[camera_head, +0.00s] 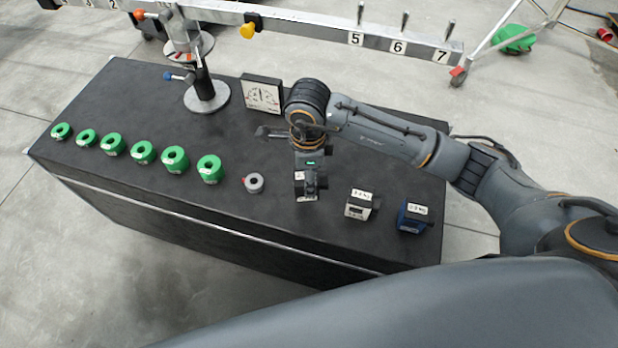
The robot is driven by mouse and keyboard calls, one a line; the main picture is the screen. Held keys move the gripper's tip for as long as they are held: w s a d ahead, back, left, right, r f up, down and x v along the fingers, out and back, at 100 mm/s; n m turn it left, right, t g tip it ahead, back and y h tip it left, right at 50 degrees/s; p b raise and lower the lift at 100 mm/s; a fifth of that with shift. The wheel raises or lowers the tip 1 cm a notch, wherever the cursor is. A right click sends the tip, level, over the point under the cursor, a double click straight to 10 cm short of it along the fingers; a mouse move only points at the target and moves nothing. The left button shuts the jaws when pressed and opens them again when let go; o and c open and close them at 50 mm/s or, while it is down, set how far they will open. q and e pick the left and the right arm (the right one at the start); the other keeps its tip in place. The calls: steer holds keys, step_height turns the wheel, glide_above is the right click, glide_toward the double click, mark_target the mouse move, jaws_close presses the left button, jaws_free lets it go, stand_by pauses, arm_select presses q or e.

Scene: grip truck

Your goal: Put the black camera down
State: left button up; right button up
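The black camera (305,190), with a pale label on it, is on or just above the dark table, left of two other cameras. I cannot tell whether its base touches the top. My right gripper (310,168) points down from the arm coming in from the right, directly over the black camera and against its upper part. Its fingers are small, dark and mostly hidden against the camera, so whether they are closed on it is unclear. My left gripper is out of view.
The table (230,225) also holds a white camera (358,206), a blue camera (411,218), a grey ring (254,183), several green rings (175,160) and a dial plate (262,94). A numbered metal beam (320,30) runs behind.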

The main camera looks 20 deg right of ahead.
steer(key=shift+w+d+f, duration=0.2)
steer(key=shift+w+f, duration=0.15)
steer(key=shift+f, duration=0.1)
steer(key=shift+w+d+f, duration=0.15)
steer(key=shift+w+f, duration=0.2)
steer(key=shift+f, duration=0.1)
step_height(320, 180, down, 3)
steer(key=shift+w+p, duration=0.1)
steer(key=shift+p, duration=0.3)
steer(key=shift+f, duration=0.1)
steer(key=shift+f, duration=0.15)
steer(key=o, duration=1)
steer(key=shift+c, duration=0.2)
